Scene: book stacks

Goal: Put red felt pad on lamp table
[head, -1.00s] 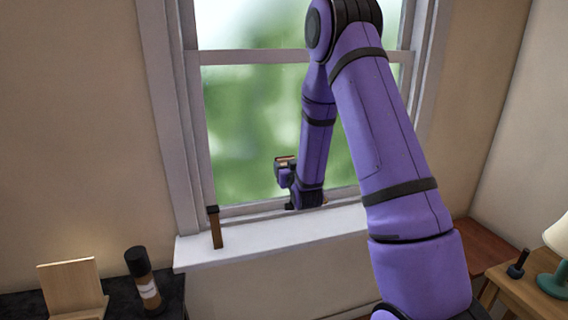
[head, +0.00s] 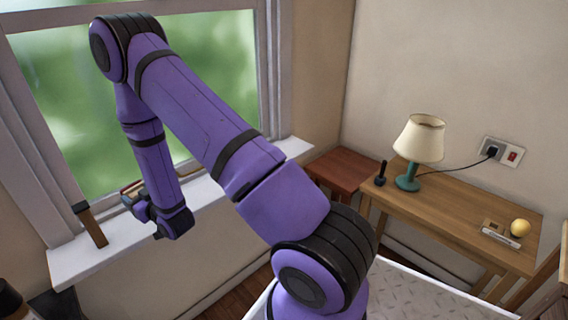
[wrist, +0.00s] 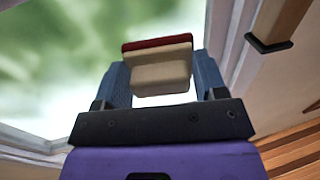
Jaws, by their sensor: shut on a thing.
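The red felt pad shows in the wrist view as a pale cream block with a dark red layer along one face (wrist: 158,43). My gripper (wrist: 160,75) is shut on it, with a blue-grey finger on each side. In the head view my gripper (head: 134,194) is at the left, in front of the window and near the sill, and only a small part of the pad shows. The lamp table (head: 445,192) is a light wooden table at the right, well apart from my gripper. A lamp (head: 418,140) with a cream shade and teal base stands on it.
On the lamp table are a black upright-handled item (head: 381,173), a yellow ball (head: 520,228) and a small labelled object (head: 500,237). Its front middle is bare. A reddish side table (head: 345,170) stands beside it. A brown black-topped piece (head: 92,225) stands on the sill.

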